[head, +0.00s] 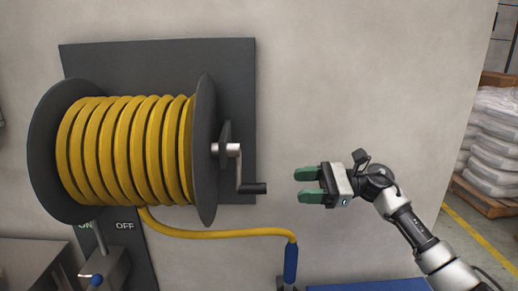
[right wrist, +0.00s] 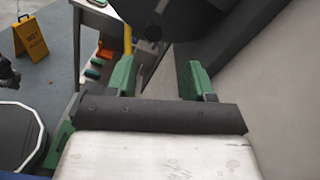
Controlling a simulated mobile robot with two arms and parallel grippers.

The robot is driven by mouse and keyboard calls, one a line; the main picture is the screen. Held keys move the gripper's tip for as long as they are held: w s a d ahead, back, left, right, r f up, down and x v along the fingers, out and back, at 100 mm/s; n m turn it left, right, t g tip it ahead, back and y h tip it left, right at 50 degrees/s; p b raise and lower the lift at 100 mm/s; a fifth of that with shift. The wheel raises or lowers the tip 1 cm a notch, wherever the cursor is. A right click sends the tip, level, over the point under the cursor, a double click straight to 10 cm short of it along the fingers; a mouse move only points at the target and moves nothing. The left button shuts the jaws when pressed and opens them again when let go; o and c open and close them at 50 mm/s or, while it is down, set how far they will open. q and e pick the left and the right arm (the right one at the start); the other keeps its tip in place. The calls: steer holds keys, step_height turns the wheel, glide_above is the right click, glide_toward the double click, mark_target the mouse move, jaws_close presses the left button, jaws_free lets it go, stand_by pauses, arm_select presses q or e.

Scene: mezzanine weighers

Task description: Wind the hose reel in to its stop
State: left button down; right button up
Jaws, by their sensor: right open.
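The hose reel (head: 125,150) is mounted on a dark panel on the wall at the left of the head view, wound with several turns of yellow hose. Its crank (head: 239,172) is on the right side, with a black handle (head: 253,188) at the low end pointing right. A length of yellow hose (head: 220,234) hangs from the drum and ends in a blue nozzle (head: 290,262). My right gripper (head: 303,187) is open and empty, to the right of the handle and apart from it. Its green fingers also show in the right wrist view (right wrist: 160,80). My left gripper is not seen.
A blue surface (head: 370,286) lies at the bottom. Stacked white sacks (head: 495,140) on a pallet are at the right. A yellow wet-floor sign (right wrist: 31,37) stands on the floor.

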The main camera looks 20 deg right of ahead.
mark_target(264, 184)
steer(key=a+m+p, duration=0.1)
steer(key=a+p, duration=0.1)
steer(key=a, duration=0.1)
steer(key=w+a+m+p, duration=0.1)
steer(key=a+p, duration=0.4)
steer(key=a, duration=0.1)
steer(key=shift+w+a+r+m, duration=0.2)
steer(key=shift+w+m, duration=0.1)
steer(key=shift+m, duration=0.1)
steer(key=shift+w+a+f+p, duration=0.15)
steer(key=shift+w+a+p, duration=0.05)
steer(key=shift+a+p, duration=0.3)
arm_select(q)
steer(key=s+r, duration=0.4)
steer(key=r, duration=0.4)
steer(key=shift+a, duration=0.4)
arm_select(e)
jaws_close()
